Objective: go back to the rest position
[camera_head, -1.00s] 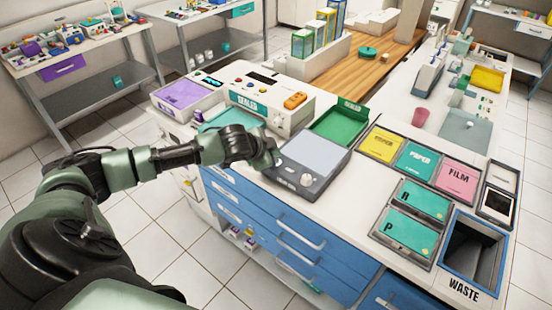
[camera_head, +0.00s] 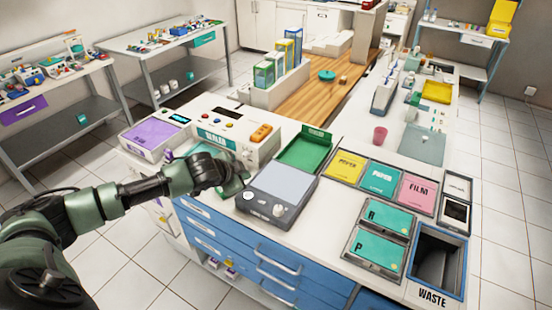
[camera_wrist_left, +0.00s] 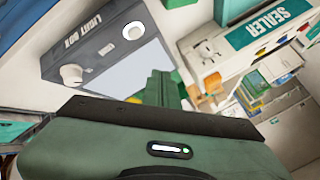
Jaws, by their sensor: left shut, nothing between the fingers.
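My left gripper (camera_head: 240,176) is shut and empty. In the head view its arm reaches in from the left, and the gripper is above the counter, between the sealer (camera_head: 212,137) and the grey light box (camera_head: 242,206). I cannot tell its exact height there. In the left wrist view my dark green gripper body fills the bottom. The light box (camera_wrist_left: 100,47) with its pale panel and knob lies at upper left, and the sealer (camera_wrist_left: 200,50) at upper right. My right gripper is not in view.
The white counter (camera_head: 335,205) has blue drawers below. It holds a green tray (camera_head: 305,153), a purple-topped box (camera_head: 150,134), coloured film and paper bins (camera_head: 380,180) and a waste bin (camera_head: 454,270). Side tables (camera_head: 150,42) stand at the back left. Tiled floor is open at left.

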